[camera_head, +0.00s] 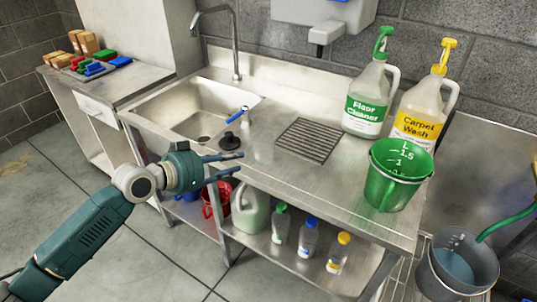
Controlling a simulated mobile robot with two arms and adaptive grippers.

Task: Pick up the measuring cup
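The measuring cup (392,188) is a green, see-through jug with white volume marks. It stands upright near the right front corner of the steel sink counter (330,190). My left gripper (241,163) is in front of the counter's edge, left of the cup and well apart from it. Its two fingers are spread and point right, with nothing seen between them. My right gripper is not in view.
Floor Cleaner (364,108) and Carpet Wash (418,125) jugs stand behind the cup. Bottles (308,238) stand on the lower shelf. A grey bucket (455,280) is at right.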

